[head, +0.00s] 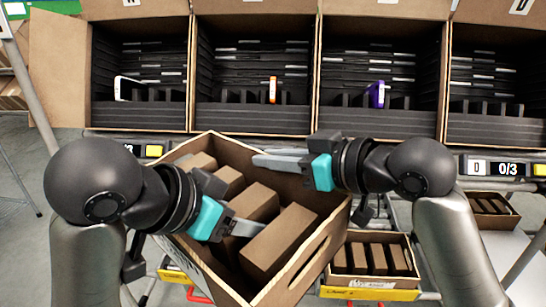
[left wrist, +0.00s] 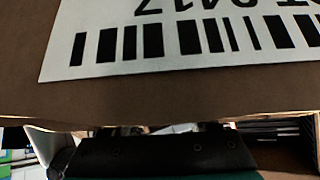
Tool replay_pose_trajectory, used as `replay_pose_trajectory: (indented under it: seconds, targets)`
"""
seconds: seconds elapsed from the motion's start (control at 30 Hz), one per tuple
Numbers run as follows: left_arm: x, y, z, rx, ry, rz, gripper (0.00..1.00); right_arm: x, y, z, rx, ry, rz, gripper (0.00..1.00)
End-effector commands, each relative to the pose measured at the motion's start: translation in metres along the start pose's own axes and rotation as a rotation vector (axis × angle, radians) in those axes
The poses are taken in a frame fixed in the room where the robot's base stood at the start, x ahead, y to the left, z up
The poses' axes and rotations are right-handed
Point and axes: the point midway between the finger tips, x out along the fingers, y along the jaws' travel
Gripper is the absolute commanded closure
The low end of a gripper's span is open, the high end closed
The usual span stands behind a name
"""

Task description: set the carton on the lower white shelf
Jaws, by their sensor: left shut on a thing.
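The carton (head: 318,212) is an open brown box, tilted, with several brown blocks inside. It sits between my two arms in the head view. My left gripper (head: 236,226) reaches over its left edge, one metal finger showing inside, and is shut on the carton's wall. A brown carton face with a barcode label (left wrist: 190,38) fills the left wrist view above that gripper. My right gripper (head: 282,163) has one finger inside the carton by its far wall; its other finger is hidden. A white shelf surface (head: 512,254) shows low at the right.
A row of larger cartons with black inserts (head: 253,117) stands behind, several holding a small device. Lower down are a small carton of brown blocks (head: 375,281) and another (head: 491,222) at the right. A display (head: 507,168) reads 0/3. Grey floor is open at the left.

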Motion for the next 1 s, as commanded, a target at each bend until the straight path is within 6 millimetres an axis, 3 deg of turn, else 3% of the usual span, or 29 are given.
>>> replay_pose_trajectory:
  seconds: [0.13, 1.0]
  targets:
    - [-0.0002, -0.0001, -0.0005, 0.0, 0.002, 0.0, 1.0, -0.0001, -0.0004, 0.0001, 0.0, 0.0, -0.001, 1.0]
    - [0.0, -0.0011, -0.0012, -0.001, 0.004, -0.002, 1.0, 0.0001, -0.0041, -0.0001, 0.0, 0.0, -0.011, 1.0]
